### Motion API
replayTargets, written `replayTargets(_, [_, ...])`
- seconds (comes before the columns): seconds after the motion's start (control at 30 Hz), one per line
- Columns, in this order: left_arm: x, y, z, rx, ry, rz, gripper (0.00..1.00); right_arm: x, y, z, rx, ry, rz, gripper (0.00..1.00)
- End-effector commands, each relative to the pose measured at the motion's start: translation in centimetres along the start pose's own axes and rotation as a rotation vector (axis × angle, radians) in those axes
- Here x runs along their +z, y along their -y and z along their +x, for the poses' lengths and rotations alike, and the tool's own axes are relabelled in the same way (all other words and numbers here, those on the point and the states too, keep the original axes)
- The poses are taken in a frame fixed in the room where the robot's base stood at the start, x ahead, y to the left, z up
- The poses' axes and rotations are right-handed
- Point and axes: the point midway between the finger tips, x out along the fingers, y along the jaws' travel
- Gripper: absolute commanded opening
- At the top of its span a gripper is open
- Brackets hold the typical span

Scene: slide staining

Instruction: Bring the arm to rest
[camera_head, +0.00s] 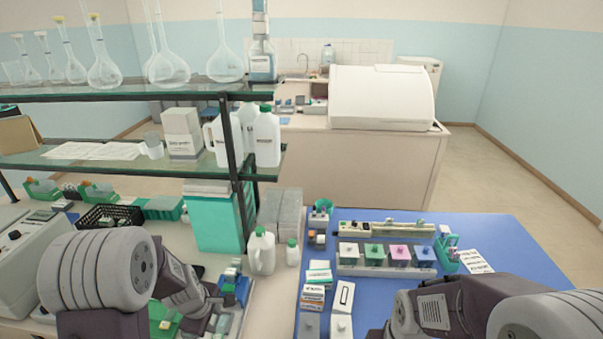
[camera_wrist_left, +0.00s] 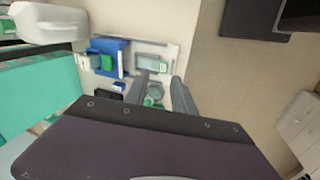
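My left arm comes in from the left in the head view, its dark wrist low over the bench's left part. In the left wrist view my left gripper (camera_wrist_left: 160,86) points down with its two grey fingers apart. Small items on the pale tray (camera_wrist_left: 168,52) show between and beyond the fingers; I see nothing held. My right arm's grey links are at the lower right of the head view, over the blue mat (camera_head: 505,238). My right gripper does not show.
A rack of coloured staining jars (camera_head: 386,272) stands on the mat. Small boxes (camera_head: 313,297) sit in front. White jugs (camera_head: 262,250) and a teal box (camera_head: 215,222) stand near my left arm. The glass shelf (camera_head: 100,165) overhangs the left side.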

Motion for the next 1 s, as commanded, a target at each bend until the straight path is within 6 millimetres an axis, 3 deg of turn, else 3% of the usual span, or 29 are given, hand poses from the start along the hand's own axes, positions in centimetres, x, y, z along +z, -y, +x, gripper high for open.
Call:
replayTargets(0.03, [0.8,0.2,1.1,0.015,0.001,0.04,0.31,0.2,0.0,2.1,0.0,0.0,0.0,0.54])
replayTargets(0.17, [3.3,1.1,1.3,0.038,0.011,0.21,0.31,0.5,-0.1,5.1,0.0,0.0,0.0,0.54])
replayTargets(0.27, [5.5,3.0,1.7,0.038,0.023,0.432,0.31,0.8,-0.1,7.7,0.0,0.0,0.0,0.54])
replayTargets(0.33, [7.0,5.4,1.9,0.019,0.038,0.656,0.31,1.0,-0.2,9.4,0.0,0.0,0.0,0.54])
replayTargets(0.5, [7.9,10.8,0.4,-0.086,0.107,1.117,0.31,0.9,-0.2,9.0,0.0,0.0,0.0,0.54])
replayTargets(0.57, [7.9,12.0,0.4,-0.116,0.136,1.223,0.31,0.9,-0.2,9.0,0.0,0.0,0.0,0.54])
replayTargets(0.7, [7.9,12.5,0.3,-0.127,0.161,1.343,0.31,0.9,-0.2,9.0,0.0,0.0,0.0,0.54])
replayTargets(1.0, [7.9,12.4,0.4,-0.125,0.161,1.35,0.31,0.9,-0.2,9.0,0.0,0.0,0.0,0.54])
